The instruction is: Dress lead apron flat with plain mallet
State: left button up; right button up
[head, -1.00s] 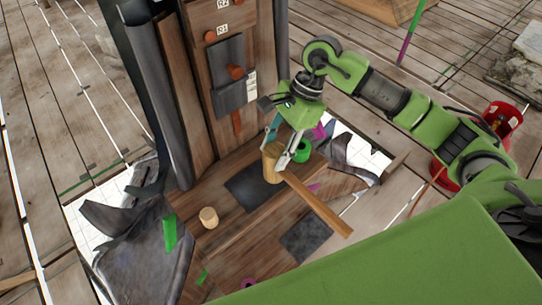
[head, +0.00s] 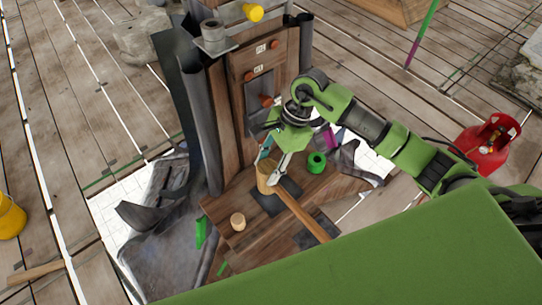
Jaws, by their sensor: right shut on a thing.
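My right gripper (head: 268,168) is shut on the wooden mallet (head: 303,216). Its fingers close around the pale mallet head (head: 264,179), and the handle slants down to the lower right. The mallet is over the wooden base of the spire; I cannot tell whether it touches. Dark grey sheet, seemingly the lead apron (head: 160,250), lies crumpled and raised at the left of the base. More grey sheet (head: 346,160) stands up at the right. A flat dark patch (head: 283,200) lies under the mallet, partly hidden by it. My left gripper is out of view.
The wooden post (head: 238,125) rises behind the mallet. A green ring (head: 317,160) and a small wooden cylinder (head: 238,221) sit on the base. A red gas bottle (head: 488,143) stands right, a yellow bucket (head: 10,215) far left. Plank floor is open at left.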

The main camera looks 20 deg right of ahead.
jog(key=shift+a, duration=0.15)
jog(key=shift+f+b, duration=0.35)
jog(key=shift+f, duration=0.25)
notch_tip(320, 180, down, 7)
jog(key=b, duration=0.2)
jog(key=shift+r+b, duration=0.15)
jog(key=shift+b, duration=0.25)
jog(key=shift+w+r+p, duration=0.1)
jog(key=shift+r+p, duration=0.35)
jog(key=shift+r, duration=1.1)
